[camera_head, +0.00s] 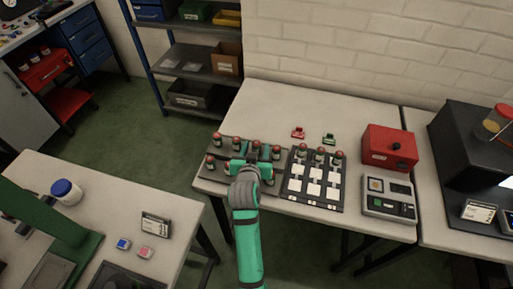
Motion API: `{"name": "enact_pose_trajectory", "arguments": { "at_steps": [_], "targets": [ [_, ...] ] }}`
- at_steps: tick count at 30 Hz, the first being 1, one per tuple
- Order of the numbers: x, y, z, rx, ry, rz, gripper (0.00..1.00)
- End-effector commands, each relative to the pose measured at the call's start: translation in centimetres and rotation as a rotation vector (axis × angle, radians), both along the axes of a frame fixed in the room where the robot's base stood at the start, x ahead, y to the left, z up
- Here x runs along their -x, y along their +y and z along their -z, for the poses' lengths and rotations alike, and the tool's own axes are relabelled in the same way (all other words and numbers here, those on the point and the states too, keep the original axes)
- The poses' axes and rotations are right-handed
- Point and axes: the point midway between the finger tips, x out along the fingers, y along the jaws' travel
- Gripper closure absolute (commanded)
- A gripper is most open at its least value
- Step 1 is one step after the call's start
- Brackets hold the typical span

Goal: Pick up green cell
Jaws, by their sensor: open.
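Several small cells with red tops stand upright on a dark tray (202,178) on the light table; one cell (217,139) is at its back left and another (276,152) at its back right. Their bodies look greenish or pale, too small to tell which is the green cell. My gripper (240,163) is over the middle of this tray, among the cells, and is open. My gripper and teal arm hide the tray's front middle. I cannot tell whether the jaws surround a cell.
A black-and-white grid tray (313,190) with cells along its back row (319,154) is to the right. Behind it lie a small red piece (298,132) and a green piece (328,139). A red box (389,148) and a grey device (389,197) stand farther right. The table's back left is clear.

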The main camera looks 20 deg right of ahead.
Motion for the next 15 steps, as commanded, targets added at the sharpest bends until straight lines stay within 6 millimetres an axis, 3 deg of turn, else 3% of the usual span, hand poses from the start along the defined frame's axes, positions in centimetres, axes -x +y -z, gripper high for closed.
{"name": "enact_pose_trajectory", "arguments": {
  "at_steps": [4,12,15],
  "targets": [
    [-1.20,-0.57,0.58,0.000,0.000,0.000,0.52],
    [-1.45,-0.63,0.70,0.000,0.000,-0.001,0.52],
    [-1.44,-0.60,0.69,-0.001,0.000,-0.002,0.74]
  ]
}}
